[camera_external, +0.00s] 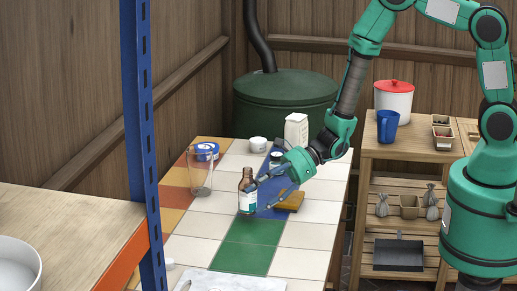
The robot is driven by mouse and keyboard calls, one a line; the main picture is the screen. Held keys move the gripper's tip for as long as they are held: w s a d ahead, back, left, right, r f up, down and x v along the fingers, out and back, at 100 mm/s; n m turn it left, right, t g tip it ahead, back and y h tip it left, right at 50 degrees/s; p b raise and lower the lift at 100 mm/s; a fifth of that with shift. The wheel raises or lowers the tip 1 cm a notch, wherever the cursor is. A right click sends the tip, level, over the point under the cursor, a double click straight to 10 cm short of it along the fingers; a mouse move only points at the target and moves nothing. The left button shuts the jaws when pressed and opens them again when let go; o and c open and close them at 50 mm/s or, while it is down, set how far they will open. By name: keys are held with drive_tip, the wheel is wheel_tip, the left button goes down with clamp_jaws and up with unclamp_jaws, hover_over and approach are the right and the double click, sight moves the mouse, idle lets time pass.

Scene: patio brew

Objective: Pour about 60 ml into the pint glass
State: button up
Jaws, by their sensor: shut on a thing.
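The pint glass (200,172) is clear and stands upright on the tiled table, to the left of my gripper. A small brown bottle (247,191) with a pale label stands upright, or nearly so, to the right of the glass and nearer the camera. My gripper (254,194) reaches in from the right and is shut on the brown bottle. I cannot tell whether the bottle's base touches the table. The liquid level in the bottle cannot be seen.
A blue shelf post (143,150) stands at the left front. Bare tiles lie in front of the bottle.

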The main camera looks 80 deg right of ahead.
drive_tip(key=w+d+m+h+b, duration=0.1)
drive_tip(key=w, duration=0.2)
drive_tip(key=w+d+m+t+h+b, duration=0.1)
drive_tip(key=w, duration=0.3)
drive_tip(key=w+d+m+t+h+b, duration=0.1)
drive_tip(key=w+m, duration=0.1)
drive_tip(key=w, duration=0.1)
drive_tip(key=shift+w+r+h, duration=0.15)
drive_tip(key=shift+w+h, duration=0.2)
drive_tip(key=shift+h, duration=0.05)
drive_tip(key=shift+w+d+r+m+t+h, duration=0.1)
drive_tip(key=shift+w+d+m+t+h, duration=0.1)
drive_tip(key=shift+w, duration=0.25)
drive_tip(key=shift+w+d+r+m+t+h, duration=0.1)
drive_tip(key=shift+w+d+m+h, duration=0.1)
drive_tip(key=shift+w, duration=0.2)
drive_tip(key=shift+r, duration=0.15)
